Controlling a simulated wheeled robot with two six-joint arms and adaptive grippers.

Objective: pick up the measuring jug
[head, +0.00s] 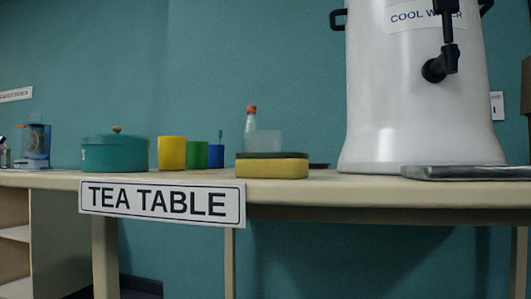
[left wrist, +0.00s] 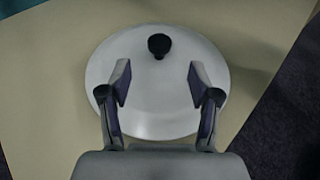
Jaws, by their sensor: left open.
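I cannot make out a measuring jug for certain. A pale translucent container (head: 266,141) stands behind the sponge in the head view; its lower part is hidden and no handle shows. My left gripper (left wrist: 157,80) is open in the left wrist view, its two fingers apart over a round whitish lid-like disc (left wrist: 158,112) with a black knob (left wrist: 159,45). Nothing is held between the fingers. Neither gripper shows in the head view.
The tea table (head: 330,188) carries a large white water urn (head: 415,110), a metal tray (head: 470,173), a green-and-yellow sponge (head: 272,168), a teal pot (head: 114,154), a yellow cup (head: 171,153), a bottle (head: 250,125) and a blue-based appliance (head: 36,145).

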